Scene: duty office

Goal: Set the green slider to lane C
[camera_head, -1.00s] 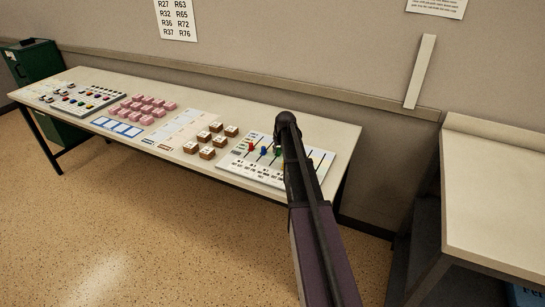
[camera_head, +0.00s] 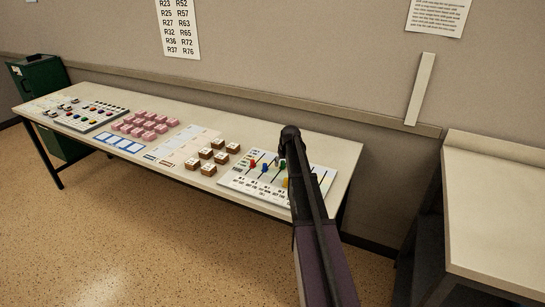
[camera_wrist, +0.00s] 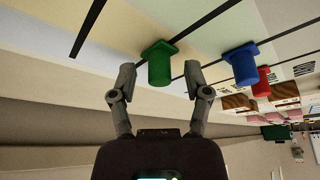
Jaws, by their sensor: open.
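The green slider (camera_wrist: 159,64) stands on its dark track line on the slider board (camera_head: 240,184). In the wrist view it sits between the two open fingers of my gripper (camera_wrist: 158,80), with a gap to each side. In the head view the green slider (camera_head: 281,164) shows just left of my arm, and my fingertips are hard to make out there. The blue slider (camera_wrist: 241,64) and the red slider (camera_wrist: 263,80) stand to the right in the wrist view. A yellow slider (camera_head: 286,183) is partly hidden by my arm. The lane labels are too small to read.
Brown blocks with white tops (camera_head: 214,156) stand left of the board, with pink blocks (camera_head: 146,125) farther left. A second panel with coloured knobs (camera_head: 88,114) is at the table's left end. An empty side table (camera_head: 495,205) stands at right.

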